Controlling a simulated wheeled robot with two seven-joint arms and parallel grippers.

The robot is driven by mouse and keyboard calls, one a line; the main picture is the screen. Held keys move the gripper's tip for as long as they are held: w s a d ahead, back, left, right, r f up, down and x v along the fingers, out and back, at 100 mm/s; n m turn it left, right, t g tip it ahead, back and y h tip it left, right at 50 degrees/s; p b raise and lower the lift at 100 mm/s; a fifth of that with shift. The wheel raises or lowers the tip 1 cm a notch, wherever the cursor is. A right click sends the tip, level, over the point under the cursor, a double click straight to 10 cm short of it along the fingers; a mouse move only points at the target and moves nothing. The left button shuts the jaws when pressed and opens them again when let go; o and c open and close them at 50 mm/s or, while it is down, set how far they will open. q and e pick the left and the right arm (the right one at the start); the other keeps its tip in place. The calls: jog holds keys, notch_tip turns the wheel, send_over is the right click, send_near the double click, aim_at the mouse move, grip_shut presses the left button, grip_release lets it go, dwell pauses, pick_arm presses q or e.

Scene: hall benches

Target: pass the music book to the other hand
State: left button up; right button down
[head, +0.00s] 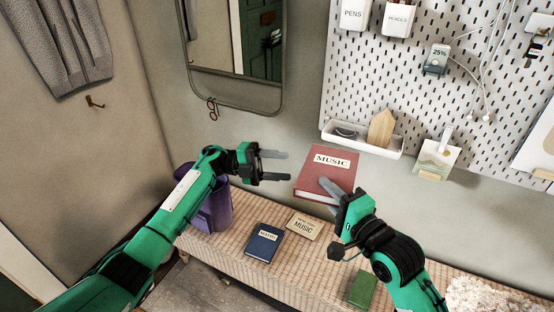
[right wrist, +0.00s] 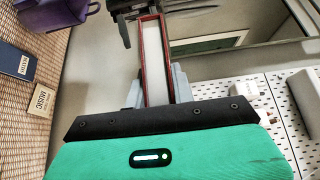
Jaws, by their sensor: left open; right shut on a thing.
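The red music book (head: 320,181), with a white MUSIC label, is held above the bench. My right gripper (head: 328,190) is shut on its lower part. In the right wrist view, the book (right wrist: 154,62) shows edge-on, white pages between red covers, between the right gripper's grey fingers (right wrist: 155,88). My left gripper (head: 284,166) is open and empty, its fingers pointing right towards the book's left edge, with a small gap in the head view. Part of the left gripper also shows beyond the book in the right wrist view. The right gripper's far finger is hidden behind the book in the head view.
On the woven bench (head: 205,243) lie a blue book (head: 263,243), a tan MUSIC card or booklet (head: 303,226) and a green book (head: 362,289). A purple bin (head: 213,212) stands behind my left arm. A pegboard (head: 400,85) with a tray (head: 362,143) and a mirror (head: 232,92) are behind.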

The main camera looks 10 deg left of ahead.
aim_at(324, 173)
pick_arm(q)
jog(key=s+d+r+m, duration=0.1)
jog(key=d, duration=0.2)
jog(key=s+d+r+m+g+y, duration=0.1)
jog(key=s+d, duration=0.1)
jog(key=d, duration=0.2)
jog(key=s+d+r+g+y, duration=0.1)
jog(key=d, duration=0.3)
jog(key=shift+s+d+r+m, duration=0.15)
jog(key=shift+s+d+m, duration=0.1)
jog(key=shift+s+m, duration=0.15)
jog(key=c, duration=1)
grip_shut()
pick_arm(e)
jog(key=c, duration=1.1)
grip_release()
